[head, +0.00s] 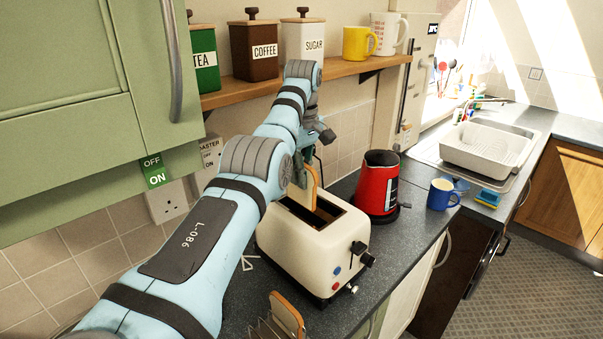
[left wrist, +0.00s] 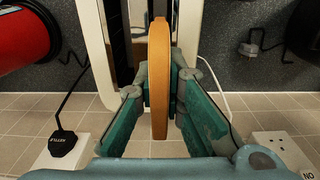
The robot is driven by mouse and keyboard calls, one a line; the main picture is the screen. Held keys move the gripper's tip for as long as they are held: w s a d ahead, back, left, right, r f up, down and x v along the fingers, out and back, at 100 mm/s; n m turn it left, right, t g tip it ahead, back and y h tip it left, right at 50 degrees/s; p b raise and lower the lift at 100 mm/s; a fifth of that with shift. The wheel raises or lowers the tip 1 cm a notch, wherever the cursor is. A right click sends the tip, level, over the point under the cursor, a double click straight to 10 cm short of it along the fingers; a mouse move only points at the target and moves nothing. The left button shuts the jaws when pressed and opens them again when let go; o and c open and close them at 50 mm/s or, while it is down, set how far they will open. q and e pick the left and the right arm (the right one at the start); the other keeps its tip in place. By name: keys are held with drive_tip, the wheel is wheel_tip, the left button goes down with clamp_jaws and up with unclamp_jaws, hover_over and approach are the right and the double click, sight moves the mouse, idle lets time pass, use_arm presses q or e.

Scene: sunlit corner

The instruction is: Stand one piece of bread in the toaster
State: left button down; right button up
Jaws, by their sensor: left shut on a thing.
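My left gripper (head: 303,172) is shut on a slice of bread (head: 311,186) above the cream toaster (head: 300,253). The slice is upright, its lower part at the far-left end of the toaster's top; I cannot tell whether its bottom edge is inside a slot. In the left wrist view the slice (left wrist: 160,72) shows edge-on between the two fingers (left wrist: 159,92), with the toaster's pale body (left wrist: 188,35) and a dark slot behind it. Another slice (head: 287,314) stands in a wire rack (head: 262,329) at the front. My right gripper is not in view.
A red kettle (head: 377,184) stands close right of the toaster, with a blue mug (head: 442,194) beyond. A shelf (head: 290,77) with canisters and mugs runs above my left arm. A green cupboard (head: 85,90) is at left.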

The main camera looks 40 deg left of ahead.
sight(302, 204)
use_arm(q)
wheel_tip(302, 204, down, 7)
drive_tip(key=b, duration=0.6)
drive_tip(key=shift+a, duration=0.1)
drive_tip(key=c, duration=1.6)
unclamp_jaws()
